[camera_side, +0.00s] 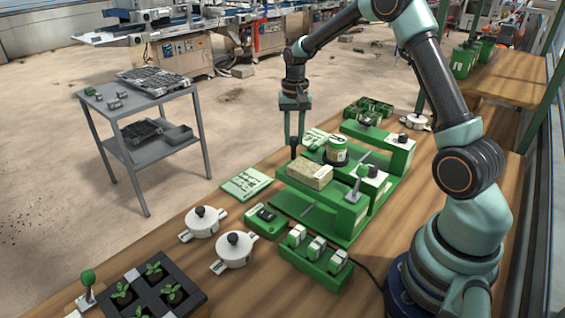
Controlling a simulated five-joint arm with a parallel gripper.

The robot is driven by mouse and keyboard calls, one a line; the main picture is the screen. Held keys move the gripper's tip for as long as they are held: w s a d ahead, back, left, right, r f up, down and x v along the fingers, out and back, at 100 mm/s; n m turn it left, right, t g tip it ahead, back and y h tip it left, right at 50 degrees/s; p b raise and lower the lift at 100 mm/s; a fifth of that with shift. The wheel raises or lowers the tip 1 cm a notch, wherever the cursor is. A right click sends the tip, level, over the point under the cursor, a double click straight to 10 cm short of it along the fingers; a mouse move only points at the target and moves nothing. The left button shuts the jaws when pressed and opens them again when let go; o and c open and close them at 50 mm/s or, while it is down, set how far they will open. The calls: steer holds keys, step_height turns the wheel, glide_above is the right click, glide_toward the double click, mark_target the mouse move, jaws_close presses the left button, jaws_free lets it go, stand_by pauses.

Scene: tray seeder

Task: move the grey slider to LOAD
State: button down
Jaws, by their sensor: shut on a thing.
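My gripper (295,146) points down at the seeder's far left side, behind the tan block. It is shut on a small dark upright piece between its fingertips; I cannot tell whether this is the grey slider's knob. A grey upright piece (355,191) stands on the near right of the seeder, apart from my gripper. No LOAD mark is readable.
White lidded pots (234,252), a green card (247,183) and a green control box (265,222) lie to the left. A green rack (316,260) with several packets stands in front. A seedling tray (190,299) is at bottom left. A grey cart (144,103) stands beyond the bench.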

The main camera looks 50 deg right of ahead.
steer(key=d, duration=1)
steer(key=c, duration=0.6)
jaws_free()
steer(key=shift+r, duration=0.1)
step_height(320, 180, up, 12)
